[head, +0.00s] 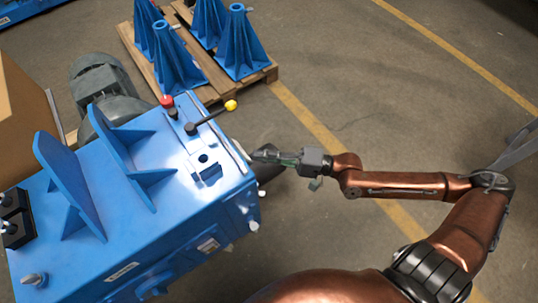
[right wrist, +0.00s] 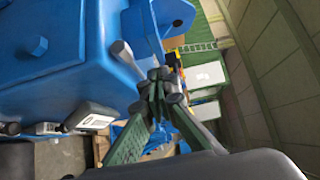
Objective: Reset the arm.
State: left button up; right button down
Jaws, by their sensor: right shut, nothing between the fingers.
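My right arm (head: 405,187) reaches in from the right in the head view. Its gripper (head: 262,154) is at the right edge of the blue machine (head: 150,245), close to its corner. In the right wrist view the fingers of the right gripper (right wrist: 160,90) come together at the tips, with nothing seen between them. The blue machine (right wrist: 60,85) fills the left of that view, beside the fingers. I cannot tell whether the fingers touch it. My left gripper is in neither view.
On the machine's top are a lever with a yellow knob (head: 231,105) and a red knob (head: 167,101). Blue stands (head: 241,45) sit on a wooden pallet (head: 262,76) behind. A grey motor (head: 108,85) is at the back left. The floor (head: 400,110) to the right is clear.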

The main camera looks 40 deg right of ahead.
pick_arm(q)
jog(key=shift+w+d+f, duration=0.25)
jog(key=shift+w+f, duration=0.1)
pick_arm(e)
jog(key=v, duration=0.3)
jog(key=shift+s, duration=0.15)
